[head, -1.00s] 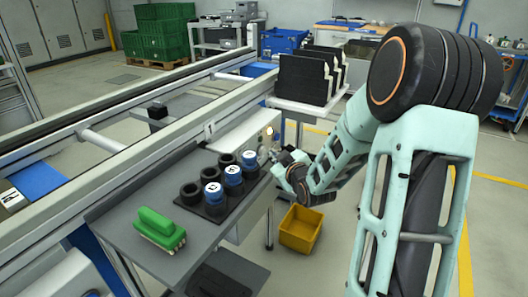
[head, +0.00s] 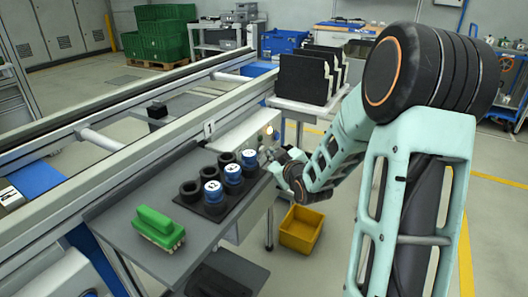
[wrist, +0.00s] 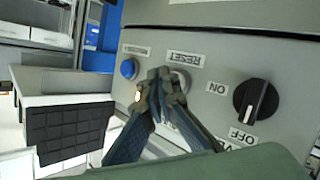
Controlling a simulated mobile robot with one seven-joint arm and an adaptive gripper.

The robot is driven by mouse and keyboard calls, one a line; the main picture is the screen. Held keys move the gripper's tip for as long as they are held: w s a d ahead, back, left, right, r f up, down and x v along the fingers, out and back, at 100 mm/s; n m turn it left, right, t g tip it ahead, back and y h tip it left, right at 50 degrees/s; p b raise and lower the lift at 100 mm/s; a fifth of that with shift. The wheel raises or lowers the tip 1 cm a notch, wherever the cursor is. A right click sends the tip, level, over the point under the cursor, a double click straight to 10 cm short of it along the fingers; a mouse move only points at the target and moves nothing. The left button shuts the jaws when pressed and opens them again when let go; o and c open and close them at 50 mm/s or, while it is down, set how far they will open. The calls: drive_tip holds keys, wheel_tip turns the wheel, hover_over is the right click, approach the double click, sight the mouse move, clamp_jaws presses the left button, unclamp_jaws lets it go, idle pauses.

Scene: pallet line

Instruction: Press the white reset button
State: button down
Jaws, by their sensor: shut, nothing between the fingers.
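The white reset button (wrist: 184,79) shows in the wrist view under the upside-down RESET label (wrist: 185,58), on a grey control panel (wrist: 222,75). My gripper (wrist: 163,76) is shut and empty. Its fingertips lie in front of the button's left part and hide some of it. I cannot tell whether they touch it. In the head view my gripper (head: 268,155) is at the panel's side, to the right of the grey work table, and the button cannot be made out there.
A blue button (wrist: 129,69) is left of the fingertips, and a black rotary switch (wrist: 256,101) is to the right. A small lit lamp (wrist: 137,96) is close to the fingers. In the head view, a black holder with blue-topped parts (head: 233,175) stands beside my gripper.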

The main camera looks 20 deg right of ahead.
drive_tip(key=shift+w+a+b, duration=0.3)
drive_tip(key=shift+w+a, duration=0.05)
drive_tip(key=shift+a, duration=0.05)
idle(0.9)
drive_tip(key=shift+s+d, duration=0.65)
drive_tip(key=shift+s+d, duration=0.1)
drive_tip(key=s+d, duration=0.3)
drive_tip(key=shift+s+d+p, duration=0.15)
drive_tip(key=shift+s+p, duration=0.05)
drive_tip(key=shift+p, duration=0.2)
drive_tip(key=shift+r, duration=0.1)
